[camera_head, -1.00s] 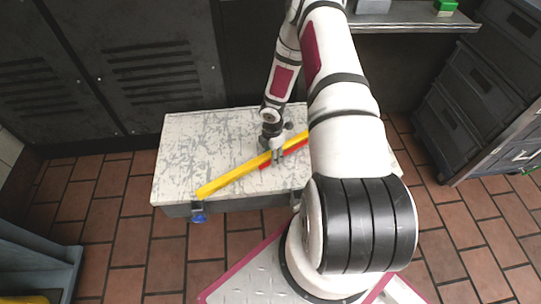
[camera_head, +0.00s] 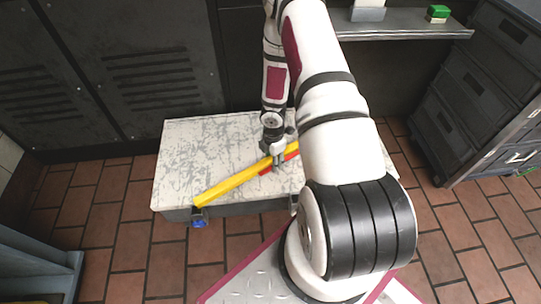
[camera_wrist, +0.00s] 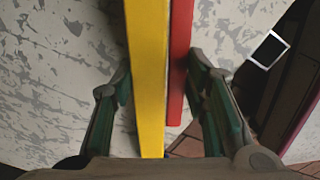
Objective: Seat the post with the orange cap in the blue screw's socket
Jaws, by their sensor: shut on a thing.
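A long yellow bar (camera_head: 232,181) with a shorter red bar (camera_head: 292,155) alongside lies slantwise over the pale table top. My gripper (camera_head: 279,160) is on the bars near their middle. In the wrist view both the yellow bar (camera_wrist: 148,70) and the red bar (camera_wrist: 180,60) run between the fingers of my gripper (camera_wrist: 160,80); I cannot tell whether it grips one or both. A blue screw (camera_head: 199,223) hangs in a dark bracket at the table's front left edge. The yellow bar's left end is just by that bracket; contact is unclear. I see no orange cap.
The worn white table (camera_head: 190,140) is otherwise bare on its left. A shelf (camera_head: 400,27) with a green block (camera_head: 438,13) is behind right. Dark drawers (camera_head: 465,110) stand right, and a grey-blue frame (camera_head: 40,262) stands at lower left.

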